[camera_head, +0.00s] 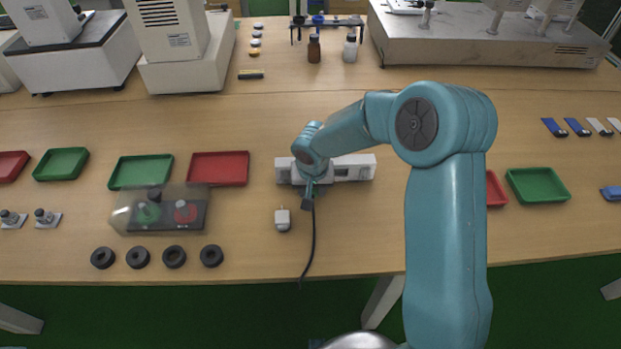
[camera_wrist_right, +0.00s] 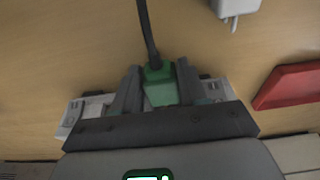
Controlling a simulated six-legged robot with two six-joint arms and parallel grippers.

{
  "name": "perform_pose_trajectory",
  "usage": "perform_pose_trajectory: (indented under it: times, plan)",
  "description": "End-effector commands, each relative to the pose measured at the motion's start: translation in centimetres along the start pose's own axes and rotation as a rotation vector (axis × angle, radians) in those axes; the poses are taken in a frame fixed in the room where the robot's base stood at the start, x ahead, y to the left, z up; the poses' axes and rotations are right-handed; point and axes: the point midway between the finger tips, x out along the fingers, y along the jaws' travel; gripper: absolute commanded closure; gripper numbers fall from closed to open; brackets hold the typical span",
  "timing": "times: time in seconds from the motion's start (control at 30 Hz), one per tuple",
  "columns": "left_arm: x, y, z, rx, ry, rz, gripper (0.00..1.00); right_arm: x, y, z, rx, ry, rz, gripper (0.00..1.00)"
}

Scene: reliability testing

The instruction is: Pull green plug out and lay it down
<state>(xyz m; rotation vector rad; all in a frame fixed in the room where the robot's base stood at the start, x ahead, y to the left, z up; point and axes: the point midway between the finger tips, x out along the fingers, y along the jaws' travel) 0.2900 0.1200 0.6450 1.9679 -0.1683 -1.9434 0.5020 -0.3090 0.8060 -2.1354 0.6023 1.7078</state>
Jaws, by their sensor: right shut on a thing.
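The green plug (camera_wrist_right: 160,88) sits between the fingers of my right gripper (camera_wrist_right: 157,92), which is shut on it. A black cable (camera_wrist_right: 148,35) runs from the plug. In the head view my right gripper (camera_head: 308,192) is at the front of the white socket strip (camera_head: 355,168) and mostly hides the plug; the cable (camera_head: 312,245) hangs toward the table's front edge. The strip also shows behind the fingers in the wrist view (camera_wrist_right: 75,118). I cannot tell whether the plug is still seated in it. My left gripper is out of view.
A white adapter (camera_head: 282,219) lies on the table in front of the strip. A red tray (camera_head: 218,168) and a box with green and red buttons (camera_head: 160,210) are to the left. Wood right of the cable is clear up to my arm.

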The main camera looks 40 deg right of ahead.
Motion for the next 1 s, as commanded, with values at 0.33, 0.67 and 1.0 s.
perform_pose_trajectory:
  times: [0.33, 0.67, 1.0]
  plan:
    - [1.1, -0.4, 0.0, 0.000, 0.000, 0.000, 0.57, -0.1, 0.0, 1.1, -0.001, 0.000, 0.000, 1.00]
    - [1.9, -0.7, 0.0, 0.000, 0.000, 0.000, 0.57, -0.4, 0.0, 2.1, -0.001, 0.000, 0.000, 1.00]
    - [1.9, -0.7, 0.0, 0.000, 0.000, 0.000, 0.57, -0.5, 0.0, 2.2, 0.000, 0.000, 0.000, 1.00]
